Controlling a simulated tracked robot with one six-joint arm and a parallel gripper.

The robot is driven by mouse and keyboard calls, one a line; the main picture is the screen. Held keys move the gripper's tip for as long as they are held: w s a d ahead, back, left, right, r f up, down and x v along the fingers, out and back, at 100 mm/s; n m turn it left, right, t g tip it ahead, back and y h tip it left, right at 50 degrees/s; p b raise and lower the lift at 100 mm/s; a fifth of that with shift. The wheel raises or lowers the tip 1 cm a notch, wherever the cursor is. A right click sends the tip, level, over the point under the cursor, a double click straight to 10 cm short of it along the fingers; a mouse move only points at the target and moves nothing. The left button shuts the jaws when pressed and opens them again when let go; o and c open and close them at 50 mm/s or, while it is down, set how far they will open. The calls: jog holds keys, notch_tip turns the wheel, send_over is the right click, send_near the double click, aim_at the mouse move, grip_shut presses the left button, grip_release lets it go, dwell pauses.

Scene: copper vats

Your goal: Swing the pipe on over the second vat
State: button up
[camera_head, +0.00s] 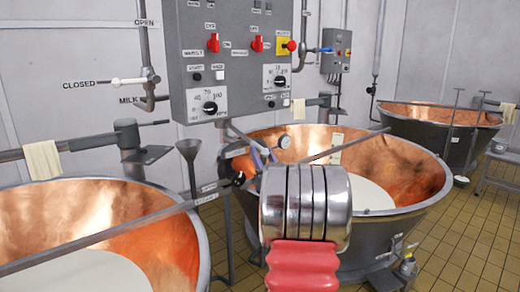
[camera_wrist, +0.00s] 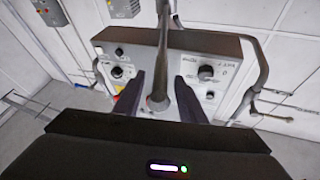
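In the wrist view, my gripper (camera_wrist: 159,82) has its two dark fingers apart. A grey pipe (camera_wrist: 164,45) runs down from the top edge, and its rounded end shows in the gap between the fingers. I see no finger clearly touching it. In the camera_head view, dark bluish finger tips (camera_head: 264,154) show in part behind my arm, near the second vat's left rim. The second vat (camera_head: 405,165) is copper inside, with pale liquid (camera_head: 372,193). The first vat (camera_head: 150,262) is at the lower left. My arm hides part of the second vat.
A grey control panel (camera_head: 238,18) with red switches and black knobs hangs on the wall. A long thin bar (camera_head: 110,232) crosses the first vat. A funnel (camera_head: 189,152) stands between the vats. A third vat (camera_head: 425,116) is at the back right.

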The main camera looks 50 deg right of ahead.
aim_at(259, 148)
jog(key=shift+x, duration=1.6)
jog(key=shift+c, duration=0.3)
grip_shut()
